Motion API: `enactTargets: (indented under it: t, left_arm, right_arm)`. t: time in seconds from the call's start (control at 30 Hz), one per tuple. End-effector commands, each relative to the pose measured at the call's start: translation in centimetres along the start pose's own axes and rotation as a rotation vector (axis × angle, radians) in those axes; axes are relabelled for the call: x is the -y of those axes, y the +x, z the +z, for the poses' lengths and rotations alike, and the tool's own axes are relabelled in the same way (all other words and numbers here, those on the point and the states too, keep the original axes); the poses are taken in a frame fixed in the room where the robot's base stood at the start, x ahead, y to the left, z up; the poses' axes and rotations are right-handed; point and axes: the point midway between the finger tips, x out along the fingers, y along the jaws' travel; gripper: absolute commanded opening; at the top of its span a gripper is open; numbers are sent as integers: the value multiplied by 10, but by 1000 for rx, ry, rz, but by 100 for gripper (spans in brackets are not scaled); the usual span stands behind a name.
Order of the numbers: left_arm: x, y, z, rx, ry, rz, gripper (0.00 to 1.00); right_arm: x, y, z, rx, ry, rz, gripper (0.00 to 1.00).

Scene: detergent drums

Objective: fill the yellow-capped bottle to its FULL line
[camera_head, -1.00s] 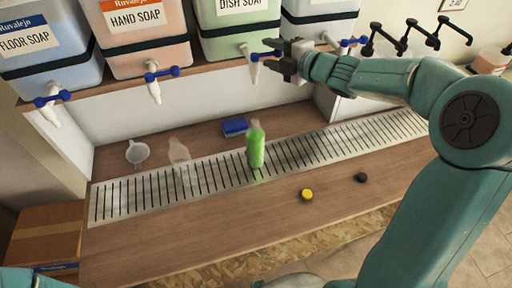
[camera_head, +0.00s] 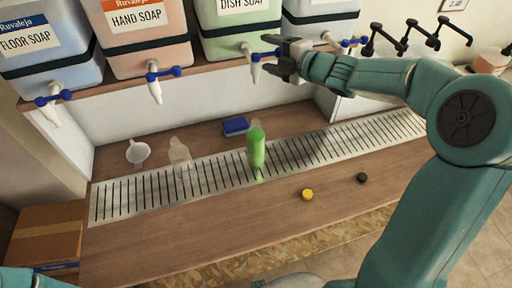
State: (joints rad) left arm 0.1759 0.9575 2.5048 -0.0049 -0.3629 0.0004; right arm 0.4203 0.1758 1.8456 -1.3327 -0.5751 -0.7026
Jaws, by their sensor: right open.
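A bottle with green liquid (camera_head: 256,150) stands on the metal drip grate (camera_head: 130,197), below the dish soap drum (camera_head: 238,28) and its tap (camera_head: 254,66). A yellow cap (camera_head: 307,194) lies on the wooden counter in front of the grate, apart from the bottle. A clear empty bottle (camera_head: 180,152) stands further left. I cannot make out a FULL line at this size. My right gripper (camera_head: 271,53) is open at the dish soap tap, its fingers around or beside the blue handle. My left gripper is not in view.
A black cap (camera_head: 361,177) lies right of the yellow one. A blue sponge-like block (camera_head: 235,126) and a white funnel-like item (camera_head: 138,152) sit behind the grate. The hand soap drum (camera_head: 141,35) and floor soap drum (camera_head: 45,45) stand left. The front counter is mostly clear.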

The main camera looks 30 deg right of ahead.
Motion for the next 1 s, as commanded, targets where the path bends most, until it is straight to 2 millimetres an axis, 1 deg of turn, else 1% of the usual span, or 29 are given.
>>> enactTargets:
  t: [0.6, 1.0]
  left_arm:
    - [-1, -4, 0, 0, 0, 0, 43]
    - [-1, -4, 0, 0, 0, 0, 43]
  right_arm:
    - [-1, -39, 1, 0, 0, 0, 68]
    - [-1, -42, 1, 0, 0, 0, 68]
